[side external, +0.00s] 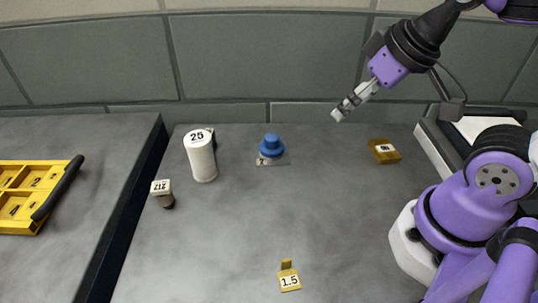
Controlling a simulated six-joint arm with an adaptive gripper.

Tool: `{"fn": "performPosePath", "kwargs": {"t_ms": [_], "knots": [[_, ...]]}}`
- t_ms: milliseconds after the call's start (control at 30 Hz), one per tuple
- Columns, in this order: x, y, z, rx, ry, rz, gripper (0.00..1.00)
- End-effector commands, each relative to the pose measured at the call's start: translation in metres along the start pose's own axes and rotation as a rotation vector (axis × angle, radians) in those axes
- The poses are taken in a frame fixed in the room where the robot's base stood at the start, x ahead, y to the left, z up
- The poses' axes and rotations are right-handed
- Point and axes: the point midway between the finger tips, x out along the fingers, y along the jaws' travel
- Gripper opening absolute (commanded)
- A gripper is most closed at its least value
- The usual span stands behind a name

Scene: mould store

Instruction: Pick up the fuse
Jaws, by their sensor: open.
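A white upright cylinder (201,160) marked 25 stands at the back left of the grey table; it looks most like the fuse, though I cannot be sure. A small dark part is half hidden behind its upper right side. My gripper (340,112) is high at the back right, well to the right of the cylinder and apart from everything on the table. It points down to the left, with nothing seen between its fingers; the gap is too small to make out.
A blue knob (271,146) on a plate stands right of the cylinder. A small part marked 212 (161,190), an amber block (384,151) and a yellow piece marked 1.5 (289,280) lie apart. A yellow tray (24,225) sits left, past a dark gap. The table's middle is clear.

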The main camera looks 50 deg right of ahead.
Motion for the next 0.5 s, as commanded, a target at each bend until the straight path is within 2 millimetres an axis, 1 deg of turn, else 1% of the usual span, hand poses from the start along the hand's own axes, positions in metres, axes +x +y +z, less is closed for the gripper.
{"fn": "performPosePath", "kwargs": {"t_ms": [167, 267, 367, 467, 500], "knots": [[0.000, 0.000, -0.001, -0.002, 0.000, -0.001, 0.78], [0.001, -0.003, -0.011, -0.026, -0.008, -0.009, 0.78], [0.004, -0.010, -0.035, -0.087, -0.025, -0.033, 0.78], [0.017, -0.021, -0.070, -0.179, -0.044, -0.072, 0.78], [0.024, -0.026, -0.085, -0.221, -0.050, -0.089, 0.78]]}}
